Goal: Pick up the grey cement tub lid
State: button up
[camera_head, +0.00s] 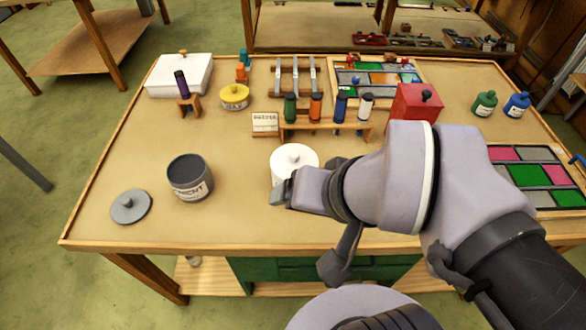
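The grey cement tub lid (131,208) lies flat on the table at the front left, with its small round knob facing up. The dark grey cement tub (190,182) stands open just right of the lid, its label facing front. My gripper (280,191) is at the front middle of the table, well to the right of the lid and apart from it. It points left and overlaps the lower part of a white lidded jar (294,157) in the picture. Whether it touches the jar, and whether its fingers are apart, I cannot tell.
A wooden rack (325,133) of several coloured bottles stands behind the white jar. A yellow-lidded pot (235,95), a purple tool on a stand (187,101) and a white box (180,75) are farther back. A leaded panel (540,178) lies at right. Table around the lid is clear.

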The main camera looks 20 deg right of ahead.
aim_at(129, 208)
jog(key=u, duration=1.35)
